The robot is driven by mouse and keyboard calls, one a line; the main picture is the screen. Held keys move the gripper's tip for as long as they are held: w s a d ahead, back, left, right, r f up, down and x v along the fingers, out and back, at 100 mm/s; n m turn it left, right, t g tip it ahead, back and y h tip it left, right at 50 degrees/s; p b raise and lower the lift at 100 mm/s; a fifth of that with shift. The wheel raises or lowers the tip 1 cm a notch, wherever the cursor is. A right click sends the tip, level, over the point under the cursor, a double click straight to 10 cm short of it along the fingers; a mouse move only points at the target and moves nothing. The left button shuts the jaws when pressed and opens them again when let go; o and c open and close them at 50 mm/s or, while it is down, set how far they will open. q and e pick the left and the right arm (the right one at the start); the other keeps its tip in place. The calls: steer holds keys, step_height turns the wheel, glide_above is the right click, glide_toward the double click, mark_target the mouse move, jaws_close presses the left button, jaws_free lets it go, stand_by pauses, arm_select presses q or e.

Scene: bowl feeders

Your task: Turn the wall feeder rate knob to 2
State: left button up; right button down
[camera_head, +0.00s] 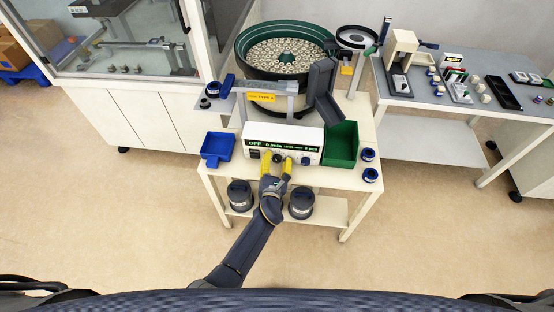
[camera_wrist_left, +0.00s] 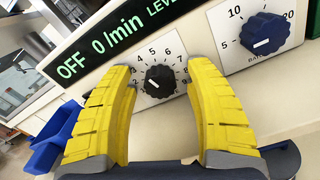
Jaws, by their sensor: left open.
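The feeder control box (camera_head: 252,133) stands on the white cart, its display reading OFF and 0/min. A small black knob (camera_wrist_left: 160,81) with a white pointer sits on its front, ringed by digits up to 9. The pointer faces left, toward the low digits; the exact digit is unclear. My left gripper (camera_head: 277,168) is open, its yellow fingers on either side of the black knob. I cannot tell whether they touch it. A larger blue knob (camera_wrist_left: 264,34), with a scale showing 5 and 10, sits to the right. My right gripper is not in view.
A bowl feeder (camera_head: 284,55) stands behind the box. A blue tray (camera_head: 217,148) is left of it and a green bin (camera_head: 341,145) right. Blue-and-black round parts (camera_head: 369,165) lie near the cart's right edge. The floor in front is mostly clear.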

arm_select(q)
steer(key=shift+c, duration=0.3)
jaws_close()
stand_by(0.3)
